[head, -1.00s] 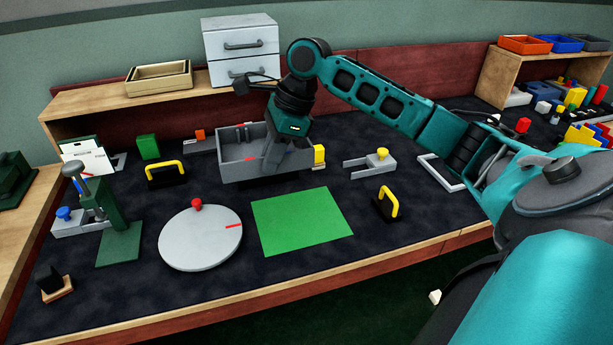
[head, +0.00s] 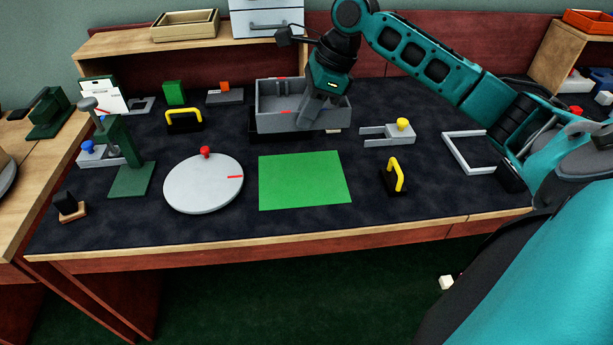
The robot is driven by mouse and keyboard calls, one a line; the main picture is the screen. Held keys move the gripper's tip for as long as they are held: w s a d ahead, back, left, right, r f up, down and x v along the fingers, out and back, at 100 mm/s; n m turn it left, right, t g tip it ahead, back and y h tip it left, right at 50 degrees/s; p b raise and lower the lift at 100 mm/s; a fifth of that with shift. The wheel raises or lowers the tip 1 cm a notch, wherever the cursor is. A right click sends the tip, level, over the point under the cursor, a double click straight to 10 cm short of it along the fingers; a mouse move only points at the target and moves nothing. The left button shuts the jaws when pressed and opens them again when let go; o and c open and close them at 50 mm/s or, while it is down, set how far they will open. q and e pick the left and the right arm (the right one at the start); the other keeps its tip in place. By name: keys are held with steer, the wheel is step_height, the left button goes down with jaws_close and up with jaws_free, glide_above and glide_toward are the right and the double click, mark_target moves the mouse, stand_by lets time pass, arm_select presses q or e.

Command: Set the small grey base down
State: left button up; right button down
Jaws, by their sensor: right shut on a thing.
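My right gripper (head: 313,118) points down at the front right of the grey open bin (head: 273,121) in the head view. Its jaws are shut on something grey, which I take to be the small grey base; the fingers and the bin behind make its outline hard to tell. I cannot tell whether the held piece touches the bin. My left gripper is out of view.
A green mat (head: 304,180) lies bare at the front, with a round grey disc (head: 203,184) to its left. A yellow handle (head: 395,175) and a grey forked piece with a yellow knob (head: 388,133) stand to its right. A green press stand (head: 131,180) is at left.

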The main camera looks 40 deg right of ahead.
step_height(320, 180, down, 19)
steer(key=b, duration=0.4)
steer(key=shift+f, duration=0.45)
steer(key=c, duration=1.4)
jaws_free()
steer(key=shift+f, duration=0.1)
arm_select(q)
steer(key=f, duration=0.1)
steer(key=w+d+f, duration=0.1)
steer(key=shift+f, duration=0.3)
arm_select(e)
steer(key=shift+o, duration=1)
